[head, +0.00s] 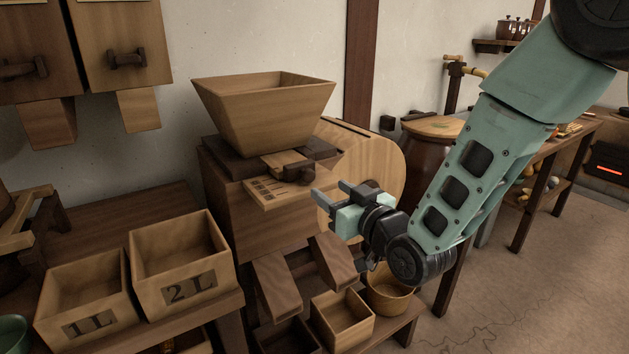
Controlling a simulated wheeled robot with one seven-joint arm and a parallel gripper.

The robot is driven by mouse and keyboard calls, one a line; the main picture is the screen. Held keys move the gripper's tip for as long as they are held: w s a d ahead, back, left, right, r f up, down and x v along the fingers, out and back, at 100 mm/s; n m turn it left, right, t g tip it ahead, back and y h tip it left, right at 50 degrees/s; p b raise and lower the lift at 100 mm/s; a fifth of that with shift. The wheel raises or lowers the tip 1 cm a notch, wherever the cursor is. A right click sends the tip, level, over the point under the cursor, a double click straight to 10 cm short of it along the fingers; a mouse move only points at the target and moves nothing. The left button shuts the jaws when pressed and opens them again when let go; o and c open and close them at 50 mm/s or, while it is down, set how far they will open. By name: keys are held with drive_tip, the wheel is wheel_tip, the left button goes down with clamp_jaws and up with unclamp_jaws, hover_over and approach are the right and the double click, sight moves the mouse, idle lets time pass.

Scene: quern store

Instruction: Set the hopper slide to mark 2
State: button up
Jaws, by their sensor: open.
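The wooden hopper (264,112) flares upward on top of the quern's brown body (240,215). Below its front, a dark slide block with a knob (287,162) sits over a pale scale plate (277,192). The plate has dark marks, too small to read, so I cannot tell which mark the slide is at. My gripper (330,196) is open and empty, just right of and a little below the plate, with its fingers pointing left. It appears apart from the slide.
Two wooden boxes labelled 1L (88,297) and 2L (182,265) stand at lower left. Brown chutes (277,287) slope out below the quern, above an empty wooden box (342,319) and a round tub (388,293). A round wooden drum (383,160) stands behind my gripper. Open floor (520,280) lies right.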

sight(310, 176)
drive_tip(key=x, duration=0.7)
drive_tip(key=shift+w+a, duration=0.1)
